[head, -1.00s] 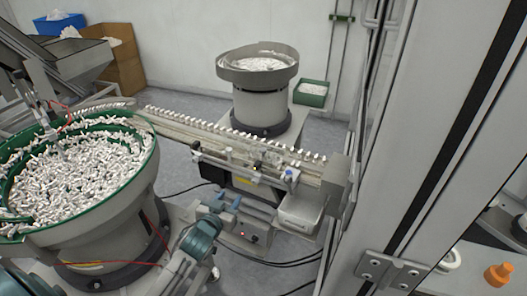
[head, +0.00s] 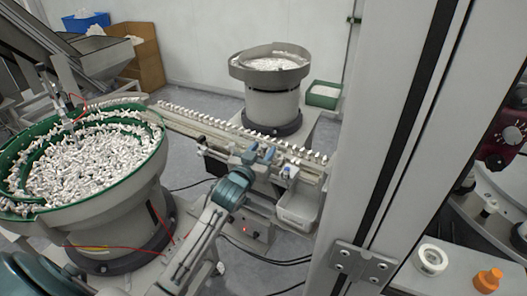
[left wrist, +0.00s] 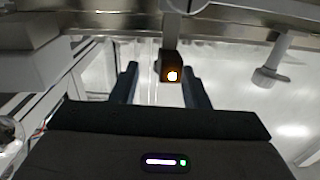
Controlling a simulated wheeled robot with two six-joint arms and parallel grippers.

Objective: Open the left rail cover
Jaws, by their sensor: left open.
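The rail (head: 190,119) runs diagonally across the head view from the left bowl to the right, with a row of small white parts along it. I cannot clearly make out the left rail cover as a separate piece. My left gripper (head: 262,153) is at the front side of the rail, near its middle, and hides part of it. In the left wrist view my left gripper (left wrist: 162,80) has its two dark fingers apart. A small dark block (left wrist: 171,66) with a glowing spot shows between the fingertips, below a grey post; I cannot tell whether they touch. My right gripper is not in view.
A large green-rimmed bowl (head: 128,205) full of white parts stands at left. A grey bowl feeder (head: 270,100) stands behind the rail. A white bin (head: 298,210) sits below the rail's right end. A tall frame post (head: 385,150) stands at right.

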